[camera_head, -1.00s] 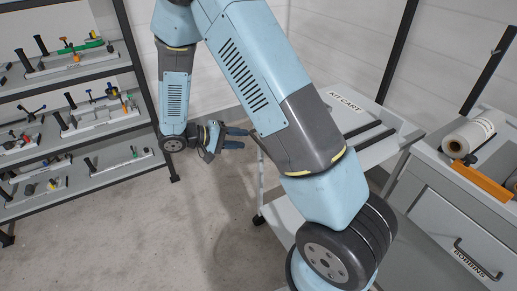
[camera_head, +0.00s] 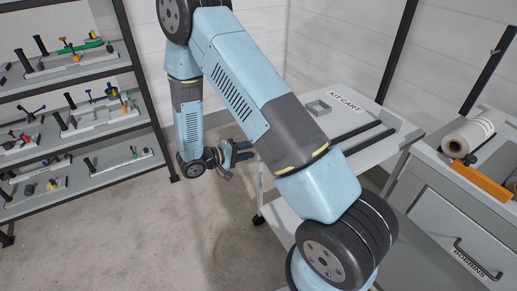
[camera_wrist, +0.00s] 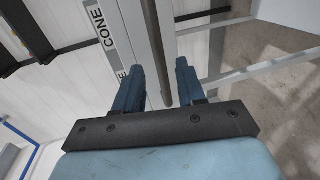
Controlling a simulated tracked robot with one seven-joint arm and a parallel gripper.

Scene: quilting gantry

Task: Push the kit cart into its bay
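The kit cart (camera_head: 343,102) is a light grey cart with a "KIT CART" label, dark strips and a small grey open box on its top. A lower shelf and a caster show at its left side. My gripper (camera_head: 247,151) is at the cart's left end, below top level, with its fingers toward the cart. In the wrist view the two blue fingers (camera_wrist: 157,76) are apart, with a grey bar and a dark rod running between or just beyond them. I cannot tell whether they touch. My arm hides part of the cart. The bay is not clearly identifiable.
A shelf rack (camera_head: 75,75) with small tools stands at the left. A drawer cabinet (camera_head: 440,215) labelled "BOBBINS" stands right of the cart, with a white roll (camera_head: 470,135) and an orange bar (camera_head: 483,183) on top. The concrete floor (camera_head: 150,240) in front is clear.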

